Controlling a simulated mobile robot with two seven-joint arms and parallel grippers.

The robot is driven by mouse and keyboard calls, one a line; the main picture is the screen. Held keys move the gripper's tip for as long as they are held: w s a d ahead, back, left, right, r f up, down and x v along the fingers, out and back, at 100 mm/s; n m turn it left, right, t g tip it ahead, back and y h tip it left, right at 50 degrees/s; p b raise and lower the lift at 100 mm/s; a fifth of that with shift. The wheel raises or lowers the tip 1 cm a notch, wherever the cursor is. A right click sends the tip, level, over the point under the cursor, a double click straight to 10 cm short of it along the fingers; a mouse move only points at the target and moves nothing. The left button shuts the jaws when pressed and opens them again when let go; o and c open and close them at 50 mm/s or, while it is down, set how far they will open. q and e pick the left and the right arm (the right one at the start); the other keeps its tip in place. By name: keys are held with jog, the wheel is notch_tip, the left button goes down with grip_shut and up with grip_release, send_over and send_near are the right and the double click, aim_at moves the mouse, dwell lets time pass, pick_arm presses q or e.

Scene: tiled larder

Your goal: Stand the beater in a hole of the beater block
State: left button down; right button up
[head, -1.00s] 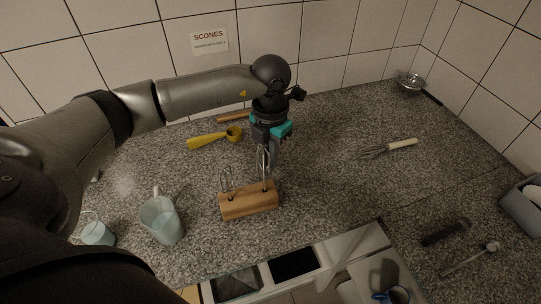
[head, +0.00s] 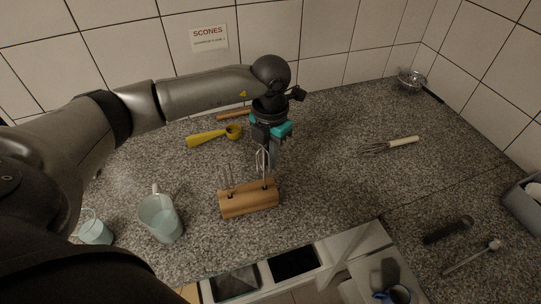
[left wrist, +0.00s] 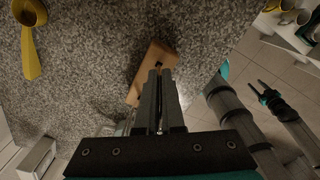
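The wooden beater block (head: 248,202) stands on the speckled worktop, below and slightly left of my left gripper (head: 272,152). A wire beater (head: 263,162) is upright at the gripper's fingers, over the right part of the block. Its stem reaches down to the block's top; I cannot tell how deep it sits in a hole. Thin wires of another beater (head: 226,178) stand at the block's left end. In the left wrist view the fingers (left wrist: 159,95) are close together on something thin, with the block (left wrist: 152,68) just beyond.
A clear jug (head: 161,219) and a pale blue cup (head: 95,230) stand left of the block. A yellow scoop (head: 212,136) lies behind. A whisk (head: 390,147) lies right, with free worktop between. The worktop's front edge and an open drawer (head: 295,262) are close in front.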

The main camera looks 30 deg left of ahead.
pick_arm(q)
jog(key=shift+f+b, duration=0.6)
jog(key=shift+f, duration=0.05)
dwell(0.5)
jog(key=shift+f+b, duration=0.85)
jog(key=shift+f, duration=0.05)
dwell(1.0)
dwell(0.4)
jog(key=shift+c, duration=2.4)
grip_release()
jog(key=shift+r+p, duration=2.2)
jog(key=shift+r, duration=0.85)
